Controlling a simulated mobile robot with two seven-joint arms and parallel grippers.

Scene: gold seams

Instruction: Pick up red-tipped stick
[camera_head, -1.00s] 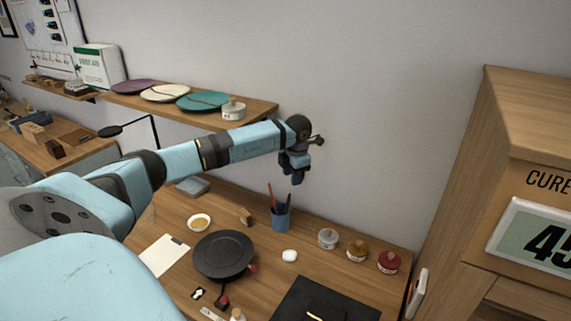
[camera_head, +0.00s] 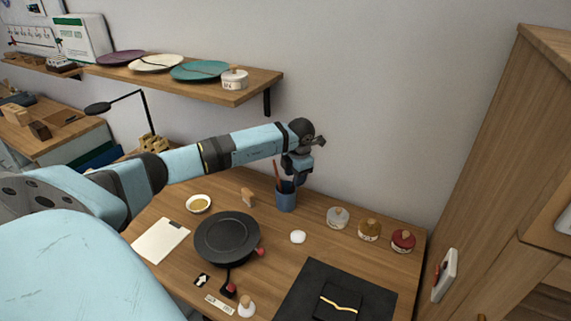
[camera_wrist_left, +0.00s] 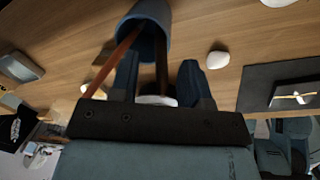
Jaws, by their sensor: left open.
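A blue cup (camera_head: 286,198) on the wooden desk holds thin sticks. A reddish-brown stick (camera_head: 276,174) leans out of it on the left; no separate red tip can be made out. My left gripper (camera_head: 298,179) is open just above the cup, pointing down. In the left wrist view, the cup (camera_wrist_left: 150,25) is ahead of the open fingers (camera_wrist_left: 158,72). There the reddish stick (camera_wrist_left: 116,60) runs outside the left finger, and a dark stick (camera_wrist_left: 162,72) shows between the fingers. My right gripper is not in view.
Several lidded jars (camera_head: 369,229) stand right of the cup. A white rounded object (camera_head: 298,237), a black turntable (camera_head: 227,238) and a black mat (camera_head: 385,300) lie in front. A shelf (camera_head: 215,88) with plates is above left. A wooden cabinet (camera_head: 500,160) rises at right.

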